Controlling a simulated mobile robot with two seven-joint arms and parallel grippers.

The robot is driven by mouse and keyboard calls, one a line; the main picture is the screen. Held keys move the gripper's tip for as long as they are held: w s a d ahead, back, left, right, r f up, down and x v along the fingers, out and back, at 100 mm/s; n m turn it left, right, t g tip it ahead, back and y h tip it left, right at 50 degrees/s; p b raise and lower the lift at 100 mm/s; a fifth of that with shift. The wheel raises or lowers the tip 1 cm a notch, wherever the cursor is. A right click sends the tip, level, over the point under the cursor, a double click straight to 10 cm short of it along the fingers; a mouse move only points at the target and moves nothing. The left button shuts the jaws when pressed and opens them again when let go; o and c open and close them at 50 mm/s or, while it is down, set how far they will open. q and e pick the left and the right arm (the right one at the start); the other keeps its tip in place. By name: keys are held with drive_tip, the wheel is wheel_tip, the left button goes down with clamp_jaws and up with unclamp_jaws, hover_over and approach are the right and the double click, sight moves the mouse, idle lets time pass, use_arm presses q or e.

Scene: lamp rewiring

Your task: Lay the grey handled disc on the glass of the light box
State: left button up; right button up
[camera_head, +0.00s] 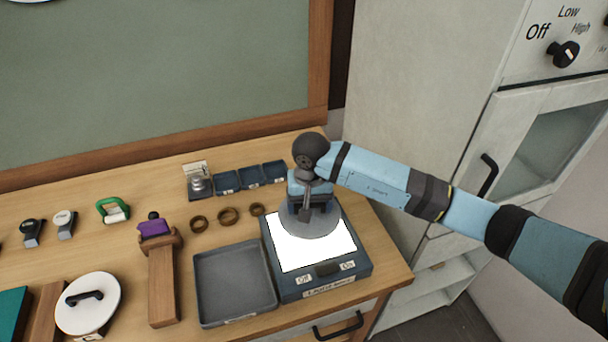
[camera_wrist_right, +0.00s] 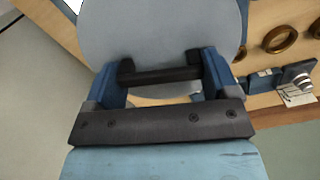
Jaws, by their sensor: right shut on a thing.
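The grey handled disc (camera_head: 312,228) is over the lit white glass (camera_head: 300,258) of the light box (camera_head: 362,268), towards its back edge. I cannot tell whether it touches the glass or hangs just above. My right gripper (camera_head: 306,204) points down and is shut on the disc's dark handle. In the right wrist view the handle (camera_wrist_right: 160,75) lies between the two blue fingers of the right gripper (camera_wrist_right: 165,84), and the disc's face (camera_wrist_right: 155,30) fills the top middle. The arm hides part of the disc and the glass behind it. My left gripper is not in view.
A grey tray (camera_head: 235,312) stands left of the light box. Small blue trays (camera_head: 252,176) and several brown rings (camera_head: 228,215) lie behind. A white disc with a black handle (camera_head: 88,318) and a wooden stand (camera_head: 162,295) are further left. A tall cabinet (camera_head: 425,90) stands at right.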

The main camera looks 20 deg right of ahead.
drive_tip(key=shift+s+a+f, duration=0.1)
drive_tip(key=shift+s+f, duration=0.05)
drive_tip(key=shift+f, duration=0.05)
drive_tip(key=shift+s+f, duration=0.15)
drive_tip(key=shift+f, duration=0.1)
drive_tip(key=shift+s+f+b, duration=0.1)
drive_tip(key=shift+f+b, duration=0.35)
drive_tip(key=shift+f, duration=0.2)
wheel_tip(320, 180, down, 3)
drive_tip(key=shift+r+b, duration=0.1)
drive_tip(key=shift+b, duration=0.7)
drive_tip(key=shift+f+b, duration=0.6)
drive_tip(key=shift+f, duration=0.05)
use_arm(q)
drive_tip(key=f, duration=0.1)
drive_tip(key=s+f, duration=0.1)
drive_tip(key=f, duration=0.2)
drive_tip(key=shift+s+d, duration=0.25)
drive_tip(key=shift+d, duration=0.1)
use_arm(e)
drive_tip(key=shift+w, duration=0.2)
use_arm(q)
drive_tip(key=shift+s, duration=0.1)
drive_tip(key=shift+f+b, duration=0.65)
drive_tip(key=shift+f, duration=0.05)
use_arm(e)
drive_tip(key=shift+s, duration=0.1)
